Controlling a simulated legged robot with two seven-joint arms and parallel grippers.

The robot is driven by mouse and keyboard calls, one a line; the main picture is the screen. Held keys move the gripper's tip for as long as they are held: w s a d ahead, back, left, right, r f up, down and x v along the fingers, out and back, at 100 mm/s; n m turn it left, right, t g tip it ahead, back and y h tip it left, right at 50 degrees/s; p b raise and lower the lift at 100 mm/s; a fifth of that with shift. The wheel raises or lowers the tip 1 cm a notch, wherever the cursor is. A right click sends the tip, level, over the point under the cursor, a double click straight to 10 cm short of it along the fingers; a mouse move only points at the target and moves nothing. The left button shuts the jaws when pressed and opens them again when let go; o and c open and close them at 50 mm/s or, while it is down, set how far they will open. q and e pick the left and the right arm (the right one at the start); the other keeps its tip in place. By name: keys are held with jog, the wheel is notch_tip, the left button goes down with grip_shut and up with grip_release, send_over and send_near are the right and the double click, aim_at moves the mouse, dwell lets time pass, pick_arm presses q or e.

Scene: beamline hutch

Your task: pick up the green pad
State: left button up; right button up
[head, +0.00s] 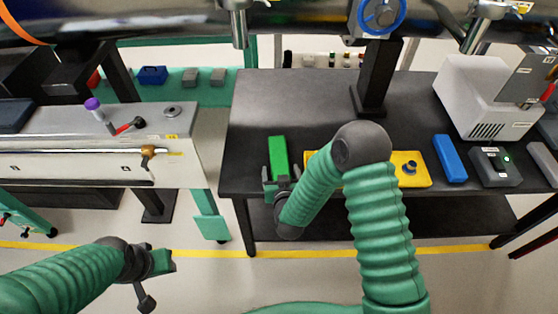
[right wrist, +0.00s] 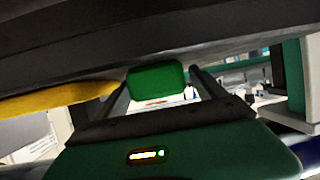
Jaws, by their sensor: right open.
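The green pad (head: 279,150) lies on the dark table (head: 310,95), near its front left edge. My right gripper (head: 280,186) is at the pad's near end, and its fingers partly cover that end. In the right wrist view the green pad (right wrist: 156,80) shows end-on between the two spread fingers of my right gripper (right wrist: 160,88). The right gripper is open; whether a finger touches the pad I cannot tell. My left gripper (head: 160,262) is low at the left, away from the table, and its jaws are not clear.
A black post (head: 376,75) stands behind. A gap separates the left bench (head: 100,150).

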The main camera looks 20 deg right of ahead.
jog(key=shift+r, duration=0.1)
grip_shut()
dwell(0.4)
